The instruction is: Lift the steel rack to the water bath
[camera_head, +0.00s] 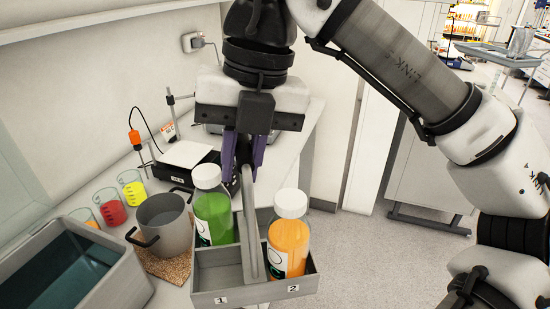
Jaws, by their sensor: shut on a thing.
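The steel rack (232,296) is a grey open tray with a tall central handle and compartments labelled 1 and 2. It carries a bottle of green juice (213,218) on the left and a bottle of orange juice (289,245) on the right, both white-capped. My gripper (244,160), with purple fingers, is shut on the rack's handle at its far upper end. The rack hangs by the bench's right edge; its underside is hidden. The water bath (128,279), a grey box of dark water, is at the lower left, apart from the rack.
A grey pot (166,226) on a cork mat (170,268) stands between bath and rack. Yellow (135,193), red (112,212) and orange (85,218) beakers stand behind it. A hotplate (187,157) with a stand is farther back. Open floor (390,265) lies right.

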